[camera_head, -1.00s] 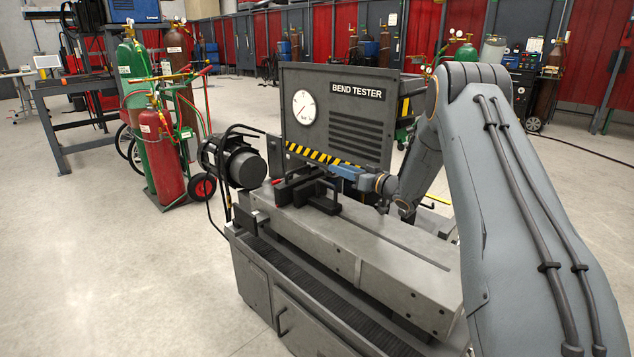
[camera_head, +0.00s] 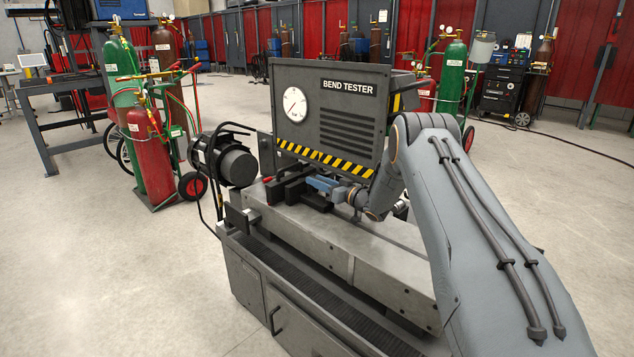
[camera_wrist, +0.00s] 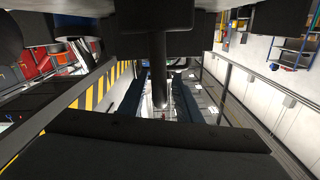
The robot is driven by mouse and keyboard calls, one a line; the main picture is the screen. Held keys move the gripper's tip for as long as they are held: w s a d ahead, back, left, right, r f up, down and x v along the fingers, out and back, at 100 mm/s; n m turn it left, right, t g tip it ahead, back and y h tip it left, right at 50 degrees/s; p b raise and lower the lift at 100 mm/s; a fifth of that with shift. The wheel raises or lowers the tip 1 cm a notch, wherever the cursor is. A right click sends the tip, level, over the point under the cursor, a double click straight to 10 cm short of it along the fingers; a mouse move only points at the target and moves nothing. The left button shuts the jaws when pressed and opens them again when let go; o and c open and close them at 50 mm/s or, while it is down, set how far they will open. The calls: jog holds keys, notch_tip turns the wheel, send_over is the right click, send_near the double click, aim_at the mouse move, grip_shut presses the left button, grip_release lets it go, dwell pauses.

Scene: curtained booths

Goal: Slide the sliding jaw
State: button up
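The sliding jaw appears to be part of the black jaw assembly (camera_head: 288,190) on the grey bed (camera_head: 345,238) of the bend tester (camera_head: 330,112). Which black piece slides is hard to tell. My gripper (camera_head: 321,184), with blue fingers, is low at the right side of this assembly, close to a black block. Contact cannot be made out. In the wrist view my gripper (camera_wrist: 160,98) shows two dark blue fingers apart, with a dark round bar (camera_wrist: 158,65) between them and bright gaps beside it. A wide black block (camera_wrist: 150,150) fills the lower part there.
A motor (camera_head: 228,160) sits at the bed's left end. The tester's panel with a gauge (camera_head: 295,104) and striped edge stands behind the jaws. A red cylinder (camera_head: 150,155) on a cart stands left. Floor (camera_head: 110,270) at the front left is clear.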

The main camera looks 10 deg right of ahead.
jog(key=shift+w+a, duration=0.3)
jog(key=shift+w, duration=0.05)
grip_shut()
jog(key=p+v, duration=0.5)
jog(key=v, duration=1)
jog(key=shift+s, duration=0.15)
grip_release()
